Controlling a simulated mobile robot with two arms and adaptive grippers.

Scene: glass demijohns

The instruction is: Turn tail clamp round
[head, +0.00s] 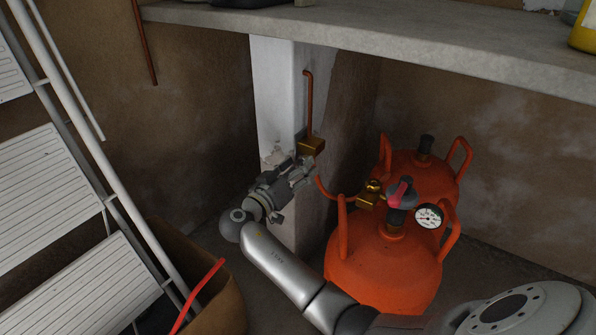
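I cannot clearly pick out a tail clamp. A brass block (312,146) sits on the white post at the foot of a thin copper pipe (308,103). A short orange-red tail (325,190) runs from the brass fitting (371,196) on the front orange cylinder toward the post. My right gripper (303,170), on the arm reaching in from the lower right, is just below the brass block, by the tail's free-looking end. Whether it touches either is unclear, and its fingers are too small and dark to show what lies between them. My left gripper is out of view.
Two orange cylinders stand right of the post; the front one (385,265) has a gauge (429,216) and a red-and-grey knob (402,192). A grey shelf (400,45) hangs above. A white ladder (60,200) and brown bin (225,305) stand at left.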

